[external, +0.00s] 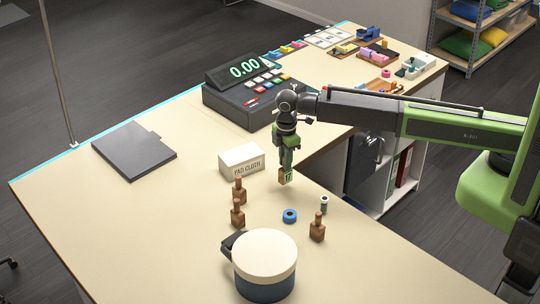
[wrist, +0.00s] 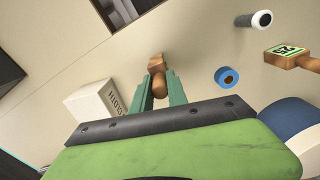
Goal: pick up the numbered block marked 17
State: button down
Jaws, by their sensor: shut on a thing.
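My gripper (external: 285,163) points down over the table and is shut on a brown wooden block (external: 283,176) with a green label that appears to read 17. In the wrist view, the block (wrist: 156,61) sits between the two green fingers of my gripper (wrist: 158,80), its knob toward the camera. Its label is hidden there. I cannot tell whether the block touches the table.
Other knobbed blocks stand at the left (external: 239,190), (external: 237,214) and right (external: 317,229). A pad cloth box (external: 241,161), blue tape roll (external: 290,216), small white-topped cylinder (external: 324,204) and large pot (external: 265,266) are near. The left tabletop is mostly clear.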

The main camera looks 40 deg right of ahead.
jog(key=d+r+p, duration=0.6)
jog(key=d+r, duration=0.2)
jog(key=d, duration=0.3)
jog(key=shift+d+p, duration=0.35)
jog(key=shift+p, duration=0.05)
